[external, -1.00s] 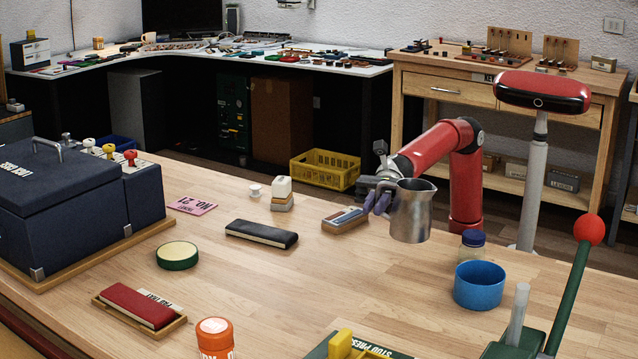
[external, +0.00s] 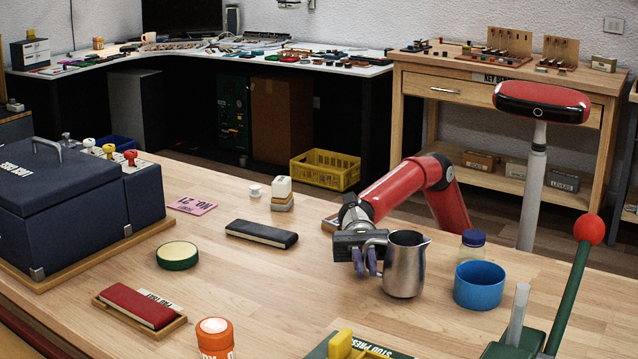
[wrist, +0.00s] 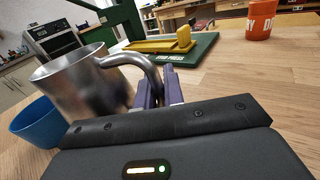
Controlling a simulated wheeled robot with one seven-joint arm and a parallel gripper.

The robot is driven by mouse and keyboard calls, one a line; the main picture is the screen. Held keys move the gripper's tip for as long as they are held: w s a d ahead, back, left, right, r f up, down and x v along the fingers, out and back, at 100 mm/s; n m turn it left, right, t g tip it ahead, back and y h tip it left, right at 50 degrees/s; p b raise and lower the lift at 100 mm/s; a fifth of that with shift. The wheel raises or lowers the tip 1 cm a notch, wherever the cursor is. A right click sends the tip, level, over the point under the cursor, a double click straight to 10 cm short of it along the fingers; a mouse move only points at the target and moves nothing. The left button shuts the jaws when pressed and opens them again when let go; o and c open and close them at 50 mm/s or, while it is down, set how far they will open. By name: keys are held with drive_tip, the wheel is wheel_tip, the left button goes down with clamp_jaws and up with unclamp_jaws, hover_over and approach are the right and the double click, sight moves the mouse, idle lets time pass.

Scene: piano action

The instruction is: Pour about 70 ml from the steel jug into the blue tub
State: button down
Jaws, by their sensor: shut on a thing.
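The steel jug (external: 406,264) is upright, low at the table near the blue tub; I cannot tell whether its base touches the wood. Its spout points right, toward the tub. My gripper (external: 367,262) is shut on the jug's handle, on the jug's left side. In the wrist view the jug (wrist: 82,84) stands ahead on the left, with its handle between the purple fingers (wrist: 158,88). The blue tub (external: 479,288) stands on the table to the right of the jug, apart from it. It also shows in the wrist view (wrist: 38,124). The contents of both are hidden.
A blue-lidded jar (external: 473,245) stands behind the tub. The green stud press (external: 560,300) with a red-knobbed lever is at front right. A black block (external: 262,234), a green round tin (external: 178,256) and an orange container (external: 215,338) lie leftward.

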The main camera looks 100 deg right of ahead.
sight(399, 239)
drive_tip(key=shift+s+a+r+n+p, duration=0.1)
drive_tip(key=shift+s+r+n+p, duration=0.15)
drive_tip(key=shift+r+n+p, duration=0.25)
drive_tip(key=shift+s+a+r+n+p, duration=0.1)
drive_tip(key=shift+s+r+n+p, duration=0.15)
drive_tip(key=shift+r, duration=0.3)
drive_tip(key=s+r+n, duration=0.1)
drive_tip(key=n, duration=0.1)
drive_tip(key=s+a+r+n+h+p, duration=0.1)
drive_tip(key=shift+s+r+n, duration=0.3)
drive_tip(key=shift+r+n, duration=0.05)
drive_tip(key=shift+s+a+r+n+h+p, duration=0.15)
drive_tip(key=shift+s+r+n, duration=0.1)
drive_tip(key=shift+s+n, duration=0.2)
drive_tip(key=shift+s+a+r+n+h+p, duration=0.15)
drive_tip(key=shift+s+r+n, duration=0.1)
drive_tip(key=shift+s+n, duration=0.15)
drive_tip(key=shift+s+a+r+n+p, duration=0.2)
drive_tip(key=shift+s+r+n+p, duration=0.15)
drive_tip(key=shift+s+n, duration=0.3)
drive_tip(key=shift+s+a+r+n+t+h+p, duration=0.1)
drive_tip(key=shift+s+r+n+t+h+p, duration=0.2)
drive_tip(key=shift+r+n, duration=0.25)
drive_tip(key=shift+s+a+r+n+t+h+p, duration=0.1)
drive_tip(key=shift+r+n+t+p, duration=0.1)
drive_tip(key=shift+r+n+p, duration=0.3)
drive_tip(key=shift+s+a+n, duration=0.15)
drive_tip(key=shift+s+n, duration=0.2)
drive_tip(key=shift+n, duration=0.1)
